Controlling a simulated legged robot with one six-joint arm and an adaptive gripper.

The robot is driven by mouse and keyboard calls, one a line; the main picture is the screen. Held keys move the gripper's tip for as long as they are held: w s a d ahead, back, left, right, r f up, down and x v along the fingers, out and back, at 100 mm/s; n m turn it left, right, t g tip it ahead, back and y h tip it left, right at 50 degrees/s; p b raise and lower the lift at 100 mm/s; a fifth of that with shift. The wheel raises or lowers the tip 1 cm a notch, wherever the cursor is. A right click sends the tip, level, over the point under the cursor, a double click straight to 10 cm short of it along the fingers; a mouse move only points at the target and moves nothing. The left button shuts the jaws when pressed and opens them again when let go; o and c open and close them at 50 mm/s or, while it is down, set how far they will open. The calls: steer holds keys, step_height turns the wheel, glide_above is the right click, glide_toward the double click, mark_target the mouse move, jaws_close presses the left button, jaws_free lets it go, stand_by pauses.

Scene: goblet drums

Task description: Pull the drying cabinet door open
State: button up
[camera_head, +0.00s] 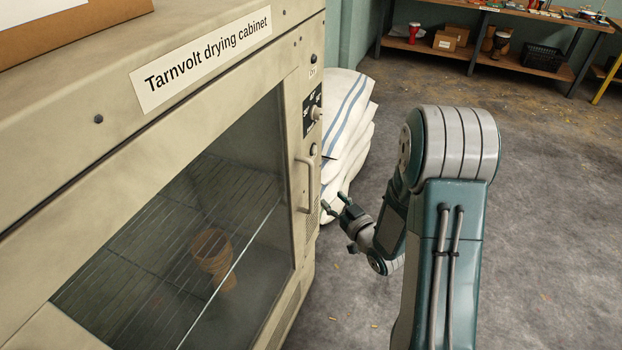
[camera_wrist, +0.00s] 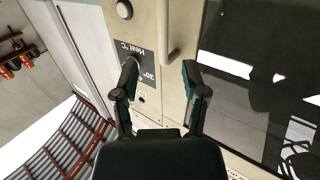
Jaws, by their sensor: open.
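The beige drying cabinet (camera_head: 60,180) fills the left of the head view, and its glass door (camera_head: 175,235) looks closed. A pale upright bar handle (camera_head: 306,186) is on the door's right side. My gripper (camera_head: 334,202) is a little to the right of the handle, open and empty, with its fingertips toward the cabinet. In the wrist view, which is upside down, the fingers of my gripper (camera_wrist: 159,68) are spread.
A control panel (camera_head: 312,110) with a knob is right of the door. A goblet drum (camera_head: 212,250) stands behind the glass by wire shelves. White sacks (camera_head: 345,130) are stacked just beyond the cabinet. A shelf unit (camera_head: 525,65) stands at the back. The grey floor (camera_head: 560,230) at right is clear.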

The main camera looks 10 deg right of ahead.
mark_target(312, 181)
steer(key=x, duration=1)
steer(key=shift+w+a, duration=0.25)
steer(key=shift+a, duration=0.05)
jaws_close()
